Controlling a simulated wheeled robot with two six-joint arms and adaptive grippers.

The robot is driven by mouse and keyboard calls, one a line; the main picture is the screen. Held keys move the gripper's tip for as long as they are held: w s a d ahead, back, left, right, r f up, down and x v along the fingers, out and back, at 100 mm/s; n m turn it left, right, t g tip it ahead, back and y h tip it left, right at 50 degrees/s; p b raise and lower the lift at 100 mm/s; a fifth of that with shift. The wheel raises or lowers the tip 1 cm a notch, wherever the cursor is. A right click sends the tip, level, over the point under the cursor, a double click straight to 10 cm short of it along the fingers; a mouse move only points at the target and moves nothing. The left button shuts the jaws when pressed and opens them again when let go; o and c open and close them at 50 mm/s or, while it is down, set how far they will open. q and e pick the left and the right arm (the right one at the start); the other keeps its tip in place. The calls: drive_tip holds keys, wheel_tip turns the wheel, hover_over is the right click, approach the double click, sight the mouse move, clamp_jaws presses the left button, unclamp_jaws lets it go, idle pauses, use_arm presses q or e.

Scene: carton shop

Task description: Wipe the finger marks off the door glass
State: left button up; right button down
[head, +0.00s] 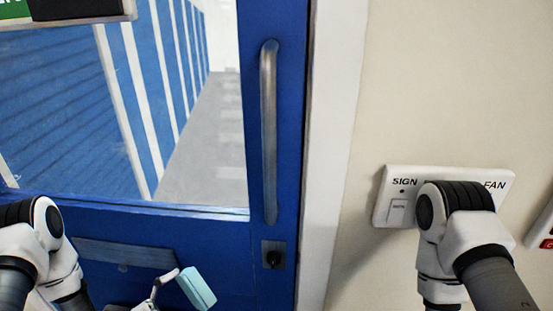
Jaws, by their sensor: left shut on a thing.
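The blue door's glass (185,120) fills the upper left of the head view, with blue and white striped panels and a grey floor seen through it. I cannot make out finger marks on it. My left gripper (179,279) is low in the view, below the glass, in front of the door's lower part. It is shut on a pale blue block (198,288), which looks like a sponge or folded cloth and is tilted. The block is apart from the glass. My right arm is at the right, and its gripper is out of view.
A vertical metal handle (269,130) stands out from the door right of the glass, with a lock (273,255) below it. A switch panel marked SIGN and FAN (398,182) is on the wall behind my right arm. A sign (75,10) hangs at the top left.

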use_arm(q)
drive_tip(key=shift+d+f, duration=0.1)
drive_tip(key=shift+f, duration=0.1)
drive_tip(key=f, duration=0.2)
drive_tip(key=s+d+f, duration=0.1)
drive_tip(key=w+a+r+n+t+y+p, duration=0.1)
drive_tip(key=a+r+n+t+y+p, duration=0.3)
drive_tip(key=a+r+p, duration=0.75)
drive_tip(key=w+a+r+n+t+y+p, duration=0.1)
drive_tip(key=a+r+n+t+y+p, duration=0.35)
drive_tip(key=r, duration=1.45)
drive_tip(key=shift+m+g+y, duration=0.55)
drive_tip(key=shift+m, duration=0.4)
drive_tip(key=w+b, duration=0.2)
drive_tip(key=b, duration=0.1)
drive_tip(key=w+b, duration=0.2)
drive_tip(key=b, duration=0.1)
drive_tip(key=w+b, duration=0.2)
drive_tip(key=b, duration=0.1)
drive_tip(key=shift+w+a+f, duration=0.2)
drive_tip(key=shift+a+f, duration=0.1)
drive_tip(key=shift+f, duration=0.1)
drive_tip(key=shift+a+r, duration=0.1)
drive_tip(key=shift+r, duration=0.15)
